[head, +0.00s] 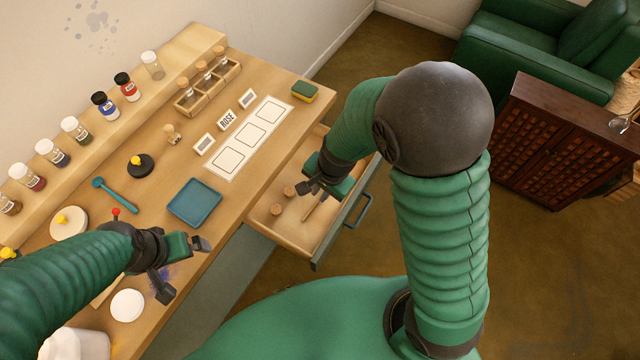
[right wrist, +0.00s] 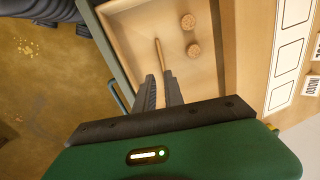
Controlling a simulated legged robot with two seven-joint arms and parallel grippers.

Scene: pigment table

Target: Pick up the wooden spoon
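The wooden spoon (head: 309,211) lies in the open drawer; only a thin wooden length of it shows clearly. In the right wrist view the spoon (right wrist: 162,55) runs from the drawer floor toward my fingertips, and its near end is hidden by them. My right gripper (head: 309,188) is over the drawer, just above the spoon. Its two fingers (right wrist: 160,80) show a narrow gap and no clear grip on the spoon. My left gripper (head: 184,268) is open and empty over the table's front edge.
Two corks (right wrist: 191,36) lie in the drawer (head: 330,238) beside the spoon. The table holds a blue tray (head: 194,203), a teal spoon (head: 114,195), a sponge (head: 305,91), a white card (head: 248,138) and several jars. A green armchair (head: 510,50) and dark cabinet (head: 545,140) stand right.

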